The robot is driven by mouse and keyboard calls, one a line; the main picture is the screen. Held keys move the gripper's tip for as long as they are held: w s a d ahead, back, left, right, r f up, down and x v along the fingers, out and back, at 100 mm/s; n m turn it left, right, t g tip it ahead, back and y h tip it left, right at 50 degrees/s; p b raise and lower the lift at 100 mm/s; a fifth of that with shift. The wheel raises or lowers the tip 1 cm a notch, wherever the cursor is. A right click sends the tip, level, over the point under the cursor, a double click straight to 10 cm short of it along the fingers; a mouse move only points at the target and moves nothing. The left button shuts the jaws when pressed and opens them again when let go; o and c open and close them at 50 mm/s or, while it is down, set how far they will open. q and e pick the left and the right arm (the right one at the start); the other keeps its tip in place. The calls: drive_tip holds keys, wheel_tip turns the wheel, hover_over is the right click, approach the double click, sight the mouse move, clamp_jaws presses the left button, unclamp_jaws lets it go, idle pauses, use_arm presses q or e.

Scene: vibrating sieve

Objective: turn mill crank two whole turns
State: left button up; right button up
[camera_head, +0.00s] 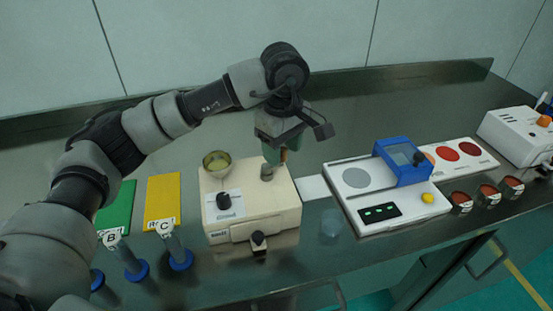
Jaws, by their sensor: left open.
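The mill (270,213) is a cream box on the steel bench in the middle of the head view. It has a small metal bowl (217,163) at its top left, a black knob (223,201) and a drawer with a dark pull in front. A greyish post (267,172) stands on its right side, likely part of the crank. My left gripper (278,155) is over the mill's back right, pointing down and open, beside a green upright part. The arm hides much of that area, and I cannot tell whether the fingers touch the crank. My right gripper is not in view.
A white device with a blue frame (403,162) stands to the right. Several small jars (488,194) sit near the front edge. Green (117,207) and yellow (162,200) mats lie left, with blue-based labelled stands (180,259) before them. A white machine (517,136) is far right.

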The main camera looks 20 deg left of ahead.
use_arm(q)
drive_tip(key=shift+r+p, duration=1.3)
drive_tip(key=shift+r, duration=1.55)
